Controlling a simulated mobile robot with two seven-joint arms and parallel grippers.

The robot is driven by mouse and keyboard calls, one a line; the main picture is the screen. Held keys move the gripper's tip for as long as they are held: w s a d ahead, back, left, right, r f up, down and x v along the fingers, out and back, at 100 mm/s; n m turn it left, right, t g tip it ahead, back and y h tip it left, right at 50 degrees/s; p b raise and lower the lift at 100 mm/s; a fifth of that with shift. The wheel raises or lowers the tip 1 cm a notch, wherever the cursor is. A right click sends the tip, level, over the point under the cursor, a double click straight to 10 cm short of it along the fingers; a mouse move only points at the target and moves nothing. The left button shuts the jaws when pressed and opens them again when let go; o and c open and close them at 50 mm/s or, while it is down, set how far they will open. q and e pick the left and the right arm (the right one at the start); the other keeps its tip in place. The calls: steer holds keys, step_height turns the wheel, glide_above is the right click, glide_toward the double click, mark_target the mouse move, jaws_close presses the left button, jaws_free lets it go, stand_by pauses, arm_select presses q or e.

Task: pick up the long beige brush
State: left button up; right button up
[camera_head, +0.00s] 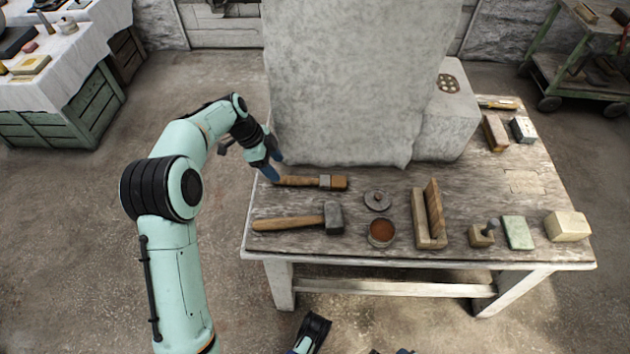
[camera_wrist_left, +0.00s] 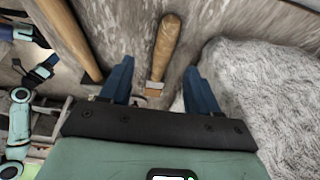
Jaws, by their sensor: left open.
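The long beige brush (camera_head: 302,182) lies flat on the worktable, its wooden handle to the left and its metal band and brown bristles to the right. My left gripper (camera_head: 270,167) is by the handle's left end, in front of the draped block, open and empty. In the left wrist view, the brush handle (camera_wrist_left: 168,42) shows beyond the gap between my blue fingertips (camera_wrist_left: 157,80), with its pale band between them. A black gripper-like part of mine shows low in the head view, perhaps my right one.
A hammer (camera_head: 290,220) lies in front of the brush. A round lid (camera_head: 377,200) and a cup (camera_head: 381,233) stand to its right, then a wooden angle piece (camera_head: 430,215). The large draped block (camera_head: 350,80) rises close behind the brush.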

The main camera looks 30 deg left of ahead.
mark_target(289, 178)
arm_select(q)
steer(key=shift+x, duration=1)
steer(key=shift+w+d+f+b, duration=0.2)
steer(key=shift+f+b, duration=0.1)
steer(key=shift+f, duration=0.05)
steer(key=x, duration=0.1)
steer(key=b+x, duration=0.1)
steer(key=x, duration=0.2)
steer(key=shift+w+d+f, duration=0.15)
steer(key=shift+w+f, duration=0.05)
steer(key=shift+w, duration=0.15)
jaws_close()
arm_select(e)
steer(key=f, duration=0.1)
steer(key=s+f, duration=0.1)
steer(key=d+f, duration=0.1)
steer(key=shift+s+f+g, duration=0.1)
steer(key=shift+s+g, duration=0.05)
steer(key=shift+g, duration=0.25)
